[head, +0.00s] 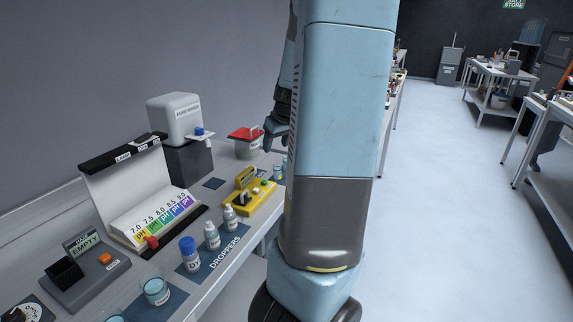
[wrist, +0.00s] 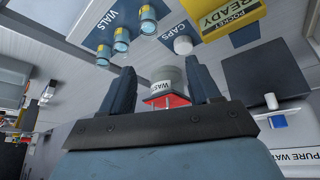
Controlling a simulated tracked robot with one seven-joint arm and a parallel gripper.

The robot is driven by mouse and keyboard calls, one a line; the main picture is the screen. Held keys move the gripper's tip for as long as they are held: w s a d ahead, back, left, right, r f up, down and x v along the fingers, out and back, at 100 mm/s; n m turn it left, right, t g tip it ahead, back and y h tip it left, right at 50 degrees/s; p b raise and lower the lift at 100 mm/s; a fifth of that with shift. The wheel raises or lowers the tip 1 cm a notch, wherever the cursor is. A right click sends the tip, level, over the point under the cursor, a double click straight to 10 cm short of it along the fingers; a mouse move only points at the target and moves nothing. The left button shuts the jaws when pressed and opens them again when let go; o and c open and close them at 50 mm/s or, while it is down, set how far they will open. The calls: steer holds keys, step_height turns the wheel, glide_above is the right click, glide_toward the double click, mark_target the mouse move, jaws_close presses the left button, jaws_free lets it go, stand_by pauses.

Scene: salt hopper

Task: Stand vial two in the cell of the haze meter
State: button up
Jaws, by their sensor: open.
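I cannot read which is vial two. In the head view a vial (head: 277,172) shows beside my arm. My gripper (wrist: 160,72) is open and empty, apart from the vials; in the head view my gripper (head: 270,135) is partly hidden by my arm. The grey haze meter (head: 88,272) at near left reads EMPTY; its black cell (head: 65,273) stands on it.
A red-lidded waste bin (wrist: 165,88) is beyond my fingers. A CAPS mat (wrist: 174,35), the yellow pocket meter (head: 250,197), dropper bottles (head: 212,236), the pure water dispenser (head: 178,120) and the pH colour stand (head: 125,185) crowd the bench.

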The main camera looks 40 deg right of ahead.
steer(key=s+d+t, duration=0.1)
steer(key=d, duration=0.7)
steer(key=shift+m, duration=0.4)
steer(key=shift+s+x, duration=0.2)
steer(key=shift+x, duration=4.2)
steer(key=shift+a+x, duration=0.15)
steer(key=shift+x, duration=1.25)
steer(key=shift+a+x, duration=0.15)
steer(key=shift+x, duration=1.25)
steer(key=shift+w+d, duration=0.1)
